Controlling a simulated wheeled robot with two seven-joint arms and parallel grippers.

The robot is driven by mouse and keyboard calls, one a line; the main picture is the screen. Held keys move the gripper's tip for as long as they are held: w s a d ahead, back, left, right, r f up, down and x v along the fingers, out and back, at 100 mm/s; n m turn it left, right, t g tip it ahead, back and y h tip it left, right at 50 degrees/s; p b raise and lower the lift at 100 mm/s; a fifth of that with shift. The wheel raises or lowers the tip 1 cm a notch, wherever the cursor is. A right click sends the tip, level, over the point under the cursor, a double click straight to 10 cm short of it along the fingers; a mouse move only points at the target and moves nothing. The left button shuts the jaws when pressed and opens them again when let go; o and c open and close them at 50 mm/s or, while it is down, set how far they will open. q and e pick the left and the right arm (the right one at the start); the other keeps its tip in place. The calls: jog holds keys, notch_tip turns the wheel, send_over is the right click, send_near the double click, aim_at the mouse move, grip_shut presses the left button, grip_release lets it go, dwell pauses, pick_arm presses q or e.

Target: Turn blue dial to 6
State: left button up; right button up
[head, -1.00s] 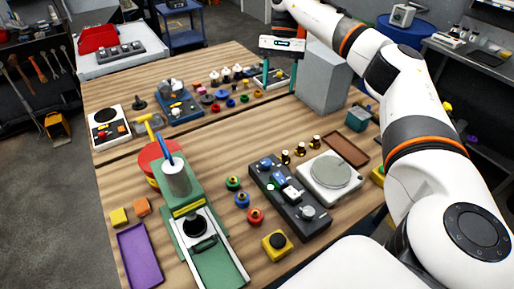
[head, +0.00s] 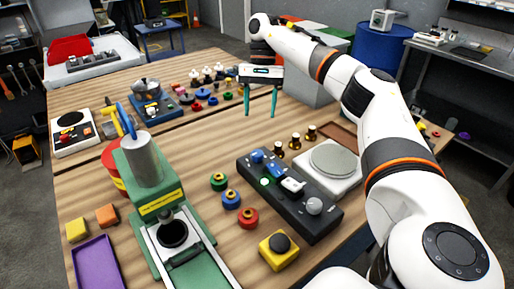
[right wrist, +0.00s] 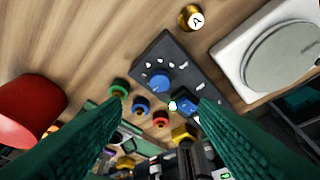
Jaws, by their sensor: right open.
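The blue dial (head: 257,156) sits at the far end of a dark control panel (head: 240,171) on the wooden table. In the right wrist view the blue dial (right wrist: 159,83) lies near the middle, with small white marks around it on the panel (right wrist: 180,50). Its setting is too small to read. My right gripper (head: 260,112) is open and empty, above the table and beyond the panel, apart from the dial. Its two teal fingers stand wide apart in the right wrist view (right wrist: 160,135). My left gripper is out of view.
The panel also bears a grey knob (head: 314,206) and a white switch (head: 292,186). A scale (head: 333,160) stands right of it, with brass-coloured weights (head: 295,141) close by. Green, blue and red ring pieces (head: 231,198) lie left. A green press (head: 150,190) stands further left.

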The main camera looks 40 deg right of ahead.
jog(key=b, duration=0.3)
send_near(258, 152)
notch_tip(258, 152, down, 2)
jog(key=x, duration=0.1)
jog(key=p+x, duration=0.1)
jog(key=x, duration=0.3)
jog(key=shift+s+a, duration=0.3)
jog(key=shift+a, duration=0.1)
jog(key=shift+p+x, duration=0.3)
jog(key=shift+x, duration=0.5)
jog(key=shift+c, duration=0.3)
jog(key=c, duration=0.9)
